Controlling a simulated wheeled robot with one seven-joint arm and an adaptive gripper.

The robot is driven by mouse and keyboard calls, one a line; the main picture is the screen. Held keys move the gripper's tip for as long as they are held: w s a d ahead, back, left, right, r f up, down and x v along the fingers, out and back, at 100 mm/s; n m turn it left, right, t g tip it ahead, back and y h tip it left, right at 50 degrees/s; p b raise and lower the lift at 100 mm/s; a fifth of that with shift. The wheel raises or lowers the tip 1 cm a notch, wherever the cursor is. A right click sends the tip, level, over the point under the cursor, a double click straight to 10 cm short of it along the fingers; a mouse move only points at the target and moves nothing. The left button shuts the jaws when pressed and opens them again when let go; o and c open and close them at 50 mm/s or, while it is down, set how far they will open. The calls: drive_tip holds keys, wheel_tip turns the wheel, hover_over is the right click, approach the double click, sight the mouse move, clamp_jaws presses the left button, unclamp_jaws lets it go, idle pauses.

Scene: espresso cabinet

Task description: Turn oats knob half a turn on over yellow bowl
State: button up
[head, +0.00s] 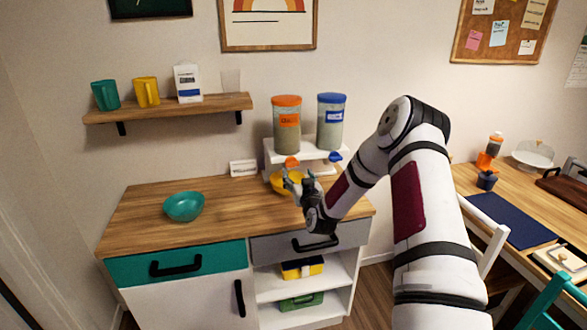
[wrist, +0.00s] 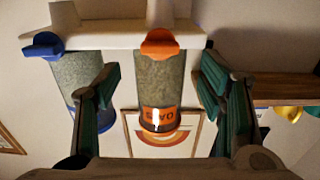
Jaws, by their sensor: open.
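The oats dispenser (head: 287,128) has an orange lid and an orange label. It stands on a white stand on the wooden cabinet. Its orange oats knob (head: 291,161) sticks out at the front of the stand. The knob also shows in the wrist view (wrist: 160,43), where the picture is upside down. The yellow bowl (head: 279,187) sits below the oats knob, partly hidden by my gripper. My gripper (head: 299,175) is open and empty, just in front of the stand. In the wrist view the oats knob lies between the fingers and beyond them, with no contact visible.
A second dispenser (head: 331,122) with a blue lid and blue knob (head: 335,156) stands right beside the oats. A teal bowl (head: 184,207) sits on the left of the cabinet top (head: 235,205). A wall shelf (head: 170,108) holds mugs and a carton.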

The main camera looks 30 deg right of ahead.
sight(293, 165)
drive_tip(key=x, duration=0.6)
drive_tip(key=shift+w, duration=0.25)
drive_tip(key=c, duration=1.2)
